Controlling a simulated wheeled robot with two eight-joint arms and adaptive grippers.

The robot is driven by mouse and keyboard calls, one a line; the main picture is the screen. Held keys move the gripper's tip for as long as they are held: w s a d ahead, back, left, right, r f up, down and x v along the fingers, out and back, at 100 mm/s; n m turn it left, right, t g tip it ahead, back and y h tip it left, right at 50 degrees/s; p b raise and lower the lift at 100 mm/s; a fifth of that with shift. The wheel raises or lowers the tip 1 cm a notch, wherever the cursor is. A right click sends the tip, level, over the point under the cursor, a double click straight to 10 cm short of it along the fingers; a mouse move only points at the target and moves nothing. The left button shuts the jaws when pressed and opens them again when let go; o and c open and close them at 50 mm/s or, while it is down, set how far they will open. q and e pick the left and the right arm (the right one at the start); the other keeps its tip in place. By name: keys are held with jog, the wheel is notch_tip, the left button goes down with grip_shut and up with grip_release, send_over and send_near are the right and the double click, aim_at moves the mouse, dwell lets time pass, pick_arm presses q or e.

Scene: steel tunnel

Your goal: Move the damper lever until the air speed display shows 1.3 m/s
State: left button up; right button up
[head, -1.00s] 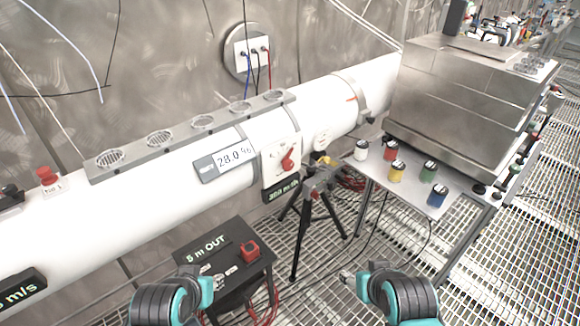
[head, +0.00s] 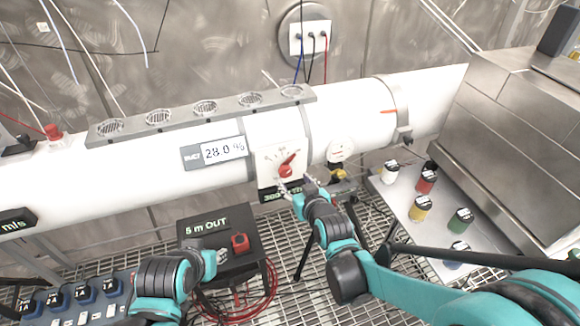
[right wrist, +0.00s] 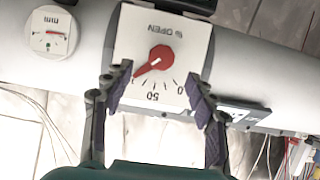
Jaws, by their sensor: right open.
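The damper lever (head: 287,167) is a small red pointer on a white plate (head: 270,160) on the white duct. In the right wrist view the lever (right wrist: 155,60) lies slantwise over a scale marked "% OPEN", 0 and 50. My right gripper (head: 298,188) is at the plate's lower edge; in the wrist view its open fingers (right wrist: 160,90) straddle the area by the lever's tip, empty. The m/s air speed display (head: 14,224) is cut off at the left edge; its number is out of view. My left gripper (head: 208,262) is low, near the black box, its fingers unclear.
A "28.0 %" display (head: 222,150) sits left of the plate, and another dark display (head: 282,194) below it is partly hidden. A black "5 m OUT" box (head: 215,225) with a red knob stands below. Coloured jars stand on a bench (head: 395,205) at the right.

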aim_at(286, 173)
jog(key=b+x, duration=0.2)
jog(key=x, duration=0.5)
jog(key=shift+a, duration=0.1)
jog(key=shift+w+a+f+b, duration=0.2)
jog(key=shift+w+b, duration=0.15)
jog(key=shift+w, duration=0.15)
